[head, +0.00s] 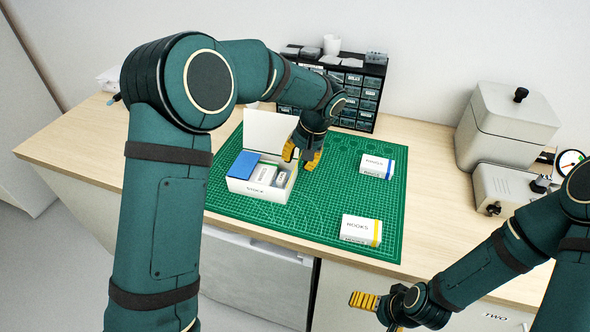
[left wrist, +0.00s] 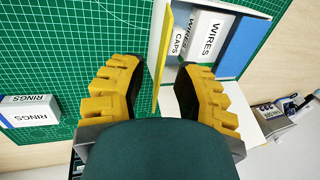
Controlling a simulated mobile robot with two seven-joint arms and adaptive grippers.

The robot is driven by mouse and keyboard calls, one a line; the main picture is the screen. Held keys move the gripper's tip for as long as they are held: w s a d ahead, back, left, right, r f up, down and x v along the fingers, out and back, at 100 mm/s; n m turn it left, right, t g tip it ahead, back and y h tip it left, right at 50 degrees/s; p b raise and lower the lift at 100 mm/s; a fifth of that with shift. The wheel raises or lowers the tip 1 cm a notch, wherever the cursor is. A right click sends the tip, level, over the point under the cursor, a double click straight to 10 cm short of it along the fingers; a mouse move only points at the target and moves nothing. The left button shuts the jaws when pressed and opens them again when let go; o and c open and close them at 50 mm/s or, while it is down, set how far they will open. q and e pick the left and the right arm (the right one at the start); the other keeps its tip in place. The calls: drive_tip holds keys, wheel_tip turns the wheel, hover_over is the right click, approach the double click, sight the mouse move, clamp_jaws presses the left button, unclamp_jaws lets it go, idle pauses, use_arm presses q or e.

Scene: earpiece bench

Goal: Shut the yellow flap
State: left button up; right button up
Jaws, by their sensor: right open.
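An open white box (head: 238,186) stands on the green mat, its white lid (head: 268,131) raised at the back. In the left wrist view the yellow flap (left wrist: 164,55) stands up along the box's side, seen nearly edge-on. In the head view I cannot make it out clearly by the gripper. My left gripper (head: 302,158) is open at the box's right side. Its fingers appear on either side of the flap, one over the box and one outside; I cannot tell whether they touch it. My right gripper (head: 378,312) is open and empty, low in front of the bench.
The box holds a blue block (head: 243,164) and cartons marked WIRES (left wrist: 208,36) and CAPS (left wrist: 180,45). A RINGS carton (head: 376,166) and a ROOKS-like carton (head: 361,229) lie on the cutting mat (head: 320,215). A dark drawer rack (head: 362,95) stands behind; grey equipment (head: 505,125) is right.

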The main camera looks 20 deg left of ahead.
use_arm(q)
drive_tip(key=shift+x, duration=2)
drive_tip(key=shift+o, duration=0.3)
clamp_jaws()
